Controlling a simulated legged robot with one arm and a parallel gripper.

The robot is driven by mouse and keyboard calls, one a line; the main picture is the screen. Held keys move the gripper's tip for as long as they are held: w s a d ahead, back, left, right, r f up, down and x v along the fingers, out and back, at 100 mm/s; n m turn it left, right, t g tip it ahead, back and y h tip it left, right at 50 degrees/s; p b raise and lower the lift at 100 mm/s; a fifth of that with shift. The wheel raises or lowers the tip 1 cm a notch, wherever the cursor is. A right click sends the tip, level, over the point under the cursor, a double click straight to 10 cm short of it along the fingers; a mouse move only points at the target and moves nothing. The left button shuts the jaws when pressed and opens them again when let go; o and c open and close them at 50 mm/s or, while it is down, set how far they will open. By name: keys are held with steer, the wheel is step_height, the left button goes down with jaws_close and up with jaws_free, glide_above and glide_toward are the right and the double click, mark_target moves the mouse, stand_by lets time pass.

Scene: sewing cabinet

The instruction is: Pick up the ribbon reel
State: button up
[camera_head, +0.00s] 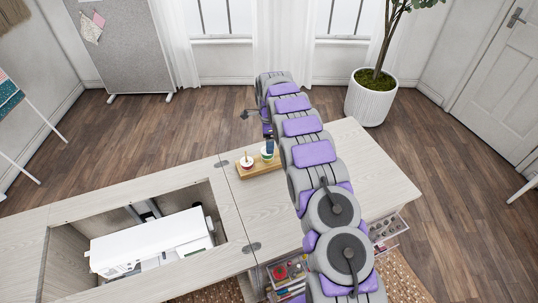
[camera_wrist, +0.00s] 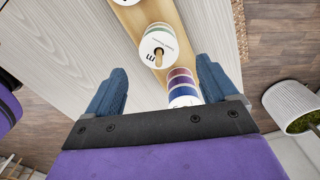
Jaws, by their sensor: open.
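Ribbon reels stand on a narrow wooden holder on the cabinet top. In the wrist view, a white reel with a green edge (camera_wrist: 158,46) sits on a wooden peg, just beyond my fingertips. A reel or stack in red, purple and blue (camera_wrist: 182,88) shows between my fingers, its near part hidden by my gripper's body. Which one is the task's reel I cannot tell. My gripper (camera_wrist: 160,67) is open, its two blue fingers apart, with nothing visibly held.
The wooden holder (camera_head: 259,168) lies near the back edge of the pale cabinet top (camera_head: 232,205). A white sewing machine (camera_head: 150,243) sits in the recess at left. Open drawers with sewing items (camera_head: 287,272) are below. A potted plant (camera_head: 369,98) stands behind.

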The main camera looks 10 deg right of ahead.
steer(key=shift+a+f, duration=0.3)
steer(key=shift+f, duration=0.2)
steer(key=f+b, duration=0.1)
steer(key=f, duration=0.1)
steer(key=f+b, duration=0.1)
steer(key=f, duration=0.1)
steer(key=shift+w+a+f, duration=0.1)
steer(key=shift+a+f, duration=0.1)
steer(key=shift+d+f, duration=0.15)
steer(key=shift+d, duration=0.25)
steer(key=shift+c, duration=0.6)
steer(key=shift+a, duration=0.4)
steer(key=c, duration=0.6)
steer(key=shift+d, duration=0.2)
steer(key=c, duration=0.4)
